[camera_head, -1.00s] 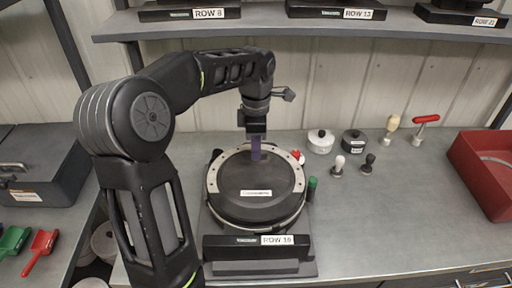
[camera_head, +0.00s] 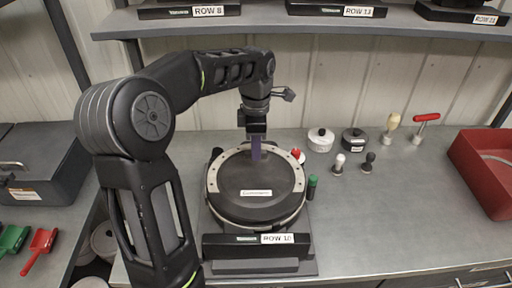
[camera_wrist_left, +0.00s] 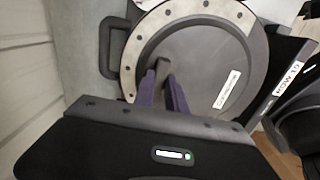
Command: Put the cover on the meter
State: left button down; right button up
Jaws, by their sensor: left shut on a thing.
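The seed meter (camera_head: 212,210) stands on the bench on a black base labelled ROW 10. The round black cover (camera_head: 257,203) with a white label lies over it, also seen in the left wrist view (camera_wrist_left: 205,60). A pale crescent rim with holes (camera_wrist_left: 137,50) shows along one side of the dark disc. I cannot tell whether the cover is fully seated. My left gripper (camera_head: 256,157) points down at the far part of the cover. Its purple fingers (camera_wrist_left: 163,90) are shut on a grey upright tab, apparently the cover's handle (camera_wrist_left: 162,66). My right gripper is not in view.
A green-capped cylinder (camera_head: 312,188) and a red knob (camera_head: 296,153) are close on the right. White and black round containers (camera_head: 320,140), several handled tools and a red bin (camera_head: 485,165) stand farther right. A shelf (camera_head: 270,20) runs behind. The front right bench is clear.

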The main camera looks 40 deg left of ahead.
pick_arm(q)
jog(key=shift+f, duration=0.25)
dwell(0.9)
jog(key=c, duration=1.3)
grip_release()
jog(key=shift+r, duration=0.1)
jog(key=shift+c, duration=0.3)
jog(key=shift+r+p, duration=1.75)
jog(key=shift+r, duration=2.9)
